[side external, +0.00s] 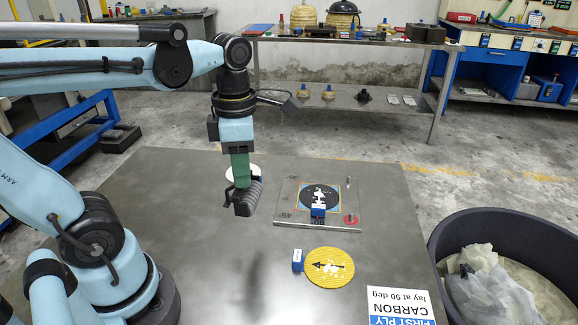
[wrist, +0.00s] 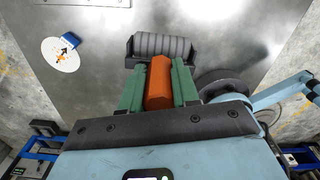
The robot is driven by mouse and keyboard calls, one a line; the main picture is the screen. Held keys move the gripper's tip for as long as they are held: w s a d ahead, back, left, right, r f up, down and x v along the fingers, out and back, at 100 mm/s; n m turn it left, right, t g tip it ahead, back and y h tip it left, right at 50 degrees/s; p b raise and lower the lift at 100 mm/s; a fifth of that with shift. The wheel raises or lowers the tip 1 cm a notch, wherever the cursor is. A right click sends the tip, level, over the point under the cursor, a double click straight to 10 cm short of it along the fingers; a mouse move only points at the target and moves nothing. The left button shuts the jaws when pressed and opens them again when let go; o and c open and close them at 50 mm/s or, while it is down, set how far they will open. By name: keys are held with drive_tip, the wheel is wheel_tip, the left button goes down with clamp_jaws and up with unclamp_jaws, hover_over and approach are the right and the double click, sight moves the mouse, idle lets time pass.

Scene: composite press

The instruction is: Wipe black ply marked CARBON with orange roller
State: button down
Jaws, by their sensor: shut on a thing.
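My gripper (side external: 241,172) has green fingers and is shut on the orange handle of the roller (wrist: 159,82). The roller's grey ribbed head (side external: 247,198) hangs above the bare table, left of the metal plate (side external: 287,208). The black ply (side external: 309,190) lies on the plate inside a marked square. White patches lie on it and a blue block sits at its front edge. The roller is apart from the ply. The ply is not seen in the wrist view. A card (side external: 400,306) at the table's front reads FIRST PLY CARBON, lay at 90 deg, upside down.
A yellow disc (side external: 343,278) with a black arrow, white patches and a blue block lies in front of the plate. A white disc (wrist: 54,60) is partly hidden behind my gripper in the side view. A dark bin (side external: 520,222) stands right. Pins rise from the plate.

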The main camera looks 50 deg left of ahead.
drive_tip(key=w+a, duration=0.2)
drive_tip(key=w, duration=0.8)
drive_tip(key=shift+w+a+f, duration=0.35)
drive_tip(key=shift+w+f, duration=1.1)
drive_tip(key=shift+w, duration=0.1)
drive_tip(key=shift+w+a+f, duration=0.35)
drive_tip(key=shift+w+f, duration=1.05)
drive_tip(key=shift+w, duration=0.2)
drive_tip(key=shift+w+a+f, duration=0.35)
drive_tip(key=shift+w+f, duration=1.1)
drive_tip(key=shift+w, duration=0.1)
drive_tip(key=shift+f, duration=0.6)
drive_tip(key=shift+w+d, duration=1.45)
drive_tip(key=shift+s+a+f, duration=0.1)
drive_tip(key=shift+s+a, duration=1.4)
